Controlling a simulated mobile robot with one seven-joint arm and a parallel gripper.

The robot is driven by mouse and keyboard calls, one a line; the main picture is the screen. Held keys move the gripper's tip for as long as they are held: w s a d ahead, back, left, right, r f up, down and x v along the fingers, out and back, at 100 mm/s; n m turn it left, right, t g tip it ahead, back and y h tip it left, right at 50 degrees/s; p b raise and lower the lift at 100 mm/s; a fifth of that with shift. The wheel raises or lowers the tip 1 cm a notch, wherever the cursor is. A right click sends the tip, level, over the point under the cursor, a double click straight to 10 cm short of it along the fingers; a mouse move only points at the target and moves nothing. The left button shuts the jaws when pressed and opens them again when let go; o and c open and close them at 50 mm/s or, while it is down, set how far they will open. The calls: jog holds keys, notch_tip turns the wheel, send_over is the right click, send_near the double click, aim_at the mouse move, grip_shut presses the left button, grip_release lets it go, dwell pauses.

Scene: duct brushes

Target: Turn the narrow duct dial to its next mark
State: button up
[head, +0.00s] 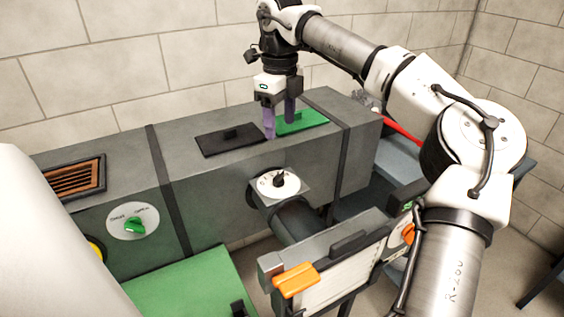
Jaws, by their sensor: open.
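A white round dial with a black knob (279,181) sits on a square grey mount where a narrower dark duct (298,221) branches from the big grey duct. The knob's exact pointing and the marks are too small to read. A second white dial with a green knob (133,224) is on the big duct's front face at the left. My gripper (280,128) points down with its two purple fingers apart and nothing between them. It is above and behind the black-knob dial, over the duct's top. Whether the fingertips touch the top is unclear.
A framed unit with an orange handle (295,280) stands in front. A green surface (195,285) is at the lower left.

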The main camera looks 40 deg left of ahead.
aim_at(280, 174)
jog(key=f+p, duration=0.1)
jog(key=f, duration=1.2)
jog(key=shift+s+d+f+p, duration=0.1)
jog(key=shift+s+f+p, duration=0.15)
jog(key=shift+p, duration=0.1)
jog(key=c, duration=1)
jog(key=shift+n, duration=0.5)
jog(key=n, duration=0.4)
jog(key=shift+w+n, duration=0.15)
jog(key=shift+n, duration=0.25)
jog(key=n, duration=0.5)
jog(key=shift+w+p, duration=0.1)
jog(key=shift+p, duration=0.25)
jog(key=shift+n, duration=0.4)
